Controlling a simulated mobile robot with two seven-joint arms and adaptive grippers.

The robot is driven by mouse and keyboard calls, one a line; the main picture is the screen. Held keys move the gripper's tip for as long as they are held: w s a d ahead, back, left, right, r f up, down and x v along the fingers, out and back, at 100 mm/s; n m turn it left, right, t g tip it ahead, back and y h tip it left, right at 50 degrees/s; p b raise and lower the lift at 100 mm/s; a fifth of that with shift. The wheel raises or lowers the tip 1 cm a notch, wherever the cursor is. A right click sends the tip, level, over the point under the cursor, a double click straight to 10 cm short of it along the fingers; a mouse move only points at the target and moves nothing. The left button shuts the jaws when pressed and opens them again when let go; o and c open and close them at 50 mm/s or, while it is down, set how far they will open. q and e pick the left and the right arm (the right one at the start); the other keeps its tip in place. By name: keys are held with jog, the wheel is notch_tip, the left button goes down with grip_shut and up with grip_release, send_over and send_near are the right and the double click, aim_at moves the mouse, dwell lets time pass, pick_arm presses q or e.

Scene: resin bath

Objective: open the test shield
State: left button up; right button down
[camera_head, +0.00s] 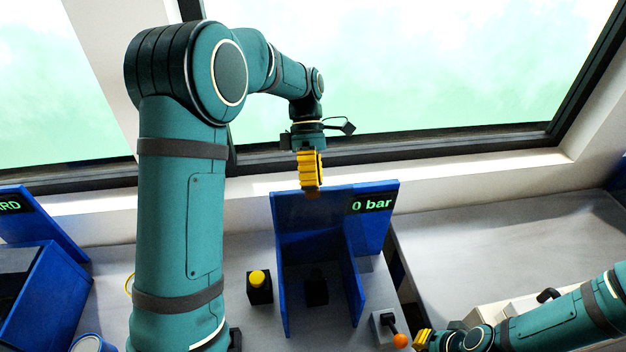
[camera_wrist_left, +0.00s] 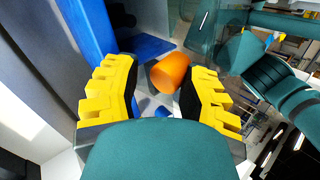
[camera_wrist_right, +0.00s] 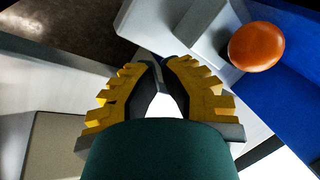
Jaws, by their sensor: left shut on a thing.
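The blue test stand (camera_head: 284,262) has side walls and a back panel with a display (camera_head: 371,204) reading "0 bar". I cannot clearly make out the shield's pane. My left gripper (camera_head: 312,188) is above the stand's upper edge, pointing down. In the left wrist view an orange cylindrical handle (camera_wrist_left: 170,72) lies between the left fingertips (camera_wrist_left: 161,78), and the gripper is shut on it. My right gripper (camera_head: 424,340) is low at the right, near a lever with an orange knob (camera_head: 400,341). In the right wrist view its fingertips (camera_wrist_right: 157,66) are together and empty; the knob (camera_wrist_right: 256,46) is beyond them.
A yellow button on a black box (camera_head: 258,279) stands left of the stand. A dark fixture (camera_head: 316,287) is between the stand's walls. Another blue unit (camera_head: 42,290) is at the far left. The window sill (camera_head: 480,170) runs behind.

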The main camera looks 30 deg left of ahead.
pick_arm(q)
jog(key=shift+a+f, duration=0.3)
jog(key=shift+f, duration=0.15)
jog(key=o, duration=1.1)
jog(key=shift+w, duration=0.1)
jog(key=shift+c, duration=0.2)
jog(key=shift+w+a, duration=0.15)
jog(key=shift+a, duration=0.1)
jog(key=shift+d+r, duration=0.15)
jog(key=shift+d, duration=0.1)
